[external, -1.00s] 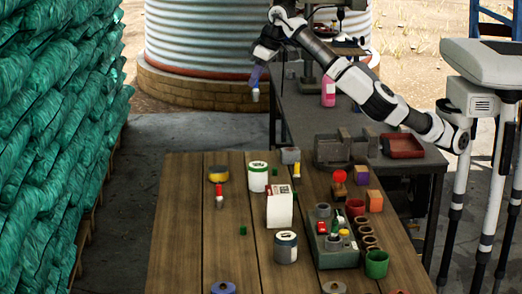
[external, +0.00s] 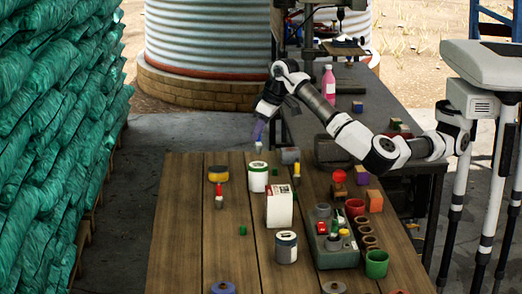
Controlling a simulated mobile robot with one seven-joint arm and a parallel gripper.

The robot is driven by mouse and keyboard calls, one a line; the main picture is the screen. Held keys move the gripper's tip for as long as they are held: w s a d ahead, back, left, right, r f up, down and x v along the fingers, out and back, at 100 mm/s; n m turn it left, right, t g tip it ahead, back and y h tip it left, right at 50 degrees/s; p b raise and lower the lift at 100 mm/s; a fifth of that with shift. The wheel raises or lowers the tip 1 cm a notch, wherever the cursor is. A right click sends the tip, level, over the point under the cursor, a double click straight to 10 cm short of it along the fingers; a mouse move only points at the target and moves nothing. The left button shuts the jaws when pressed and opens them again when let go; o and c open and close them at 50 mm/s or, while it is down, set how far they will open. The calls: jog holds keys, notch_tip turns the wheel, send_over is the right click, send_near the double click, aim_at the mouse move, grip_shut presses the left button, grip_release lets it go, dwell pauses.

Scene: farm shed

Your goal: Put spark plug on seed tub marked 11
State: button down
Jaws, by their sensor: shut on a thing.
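My gripper (external: 258,138) points down near the far edge of the wooden table. It is shut on a small whitish piece, which looks like the spark plug (external: 258,149). The piece hangs above a white seed tub with a green band (external: 257,183), with a small gap seeming to show between them. A second seed tub (external: 286,253), white with a dark rim, stands nearer the front of the table. Markings on both tubs are too small to read, so I cannot tell which is 11.
A white box (external: 280,209) stands between the tubs. A yellow-and-black roll (external: 218,174) and a red-and-white item (external: 219,194) lie to the left. A grey tin (external: 290,156) stands beside the far tub. A green tray (external: 337,259) with small parts is at right. The left boards are mostly clear.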

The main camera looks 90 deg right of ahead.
aim_at(259, 144)
jog(key=shift+f, duration=1.6)
jog(key=shift+f, duration=0.2)
jog(key=c, duration=1.4)
grip_release()
jog(key=shift+c, duration=0.2)
jog(key=shift+o, duration=0.2)
jog(key=b+v, duration=0.1)
jog(key=v, duration=1.1)
jog(key=shift+r, duration=0.2)
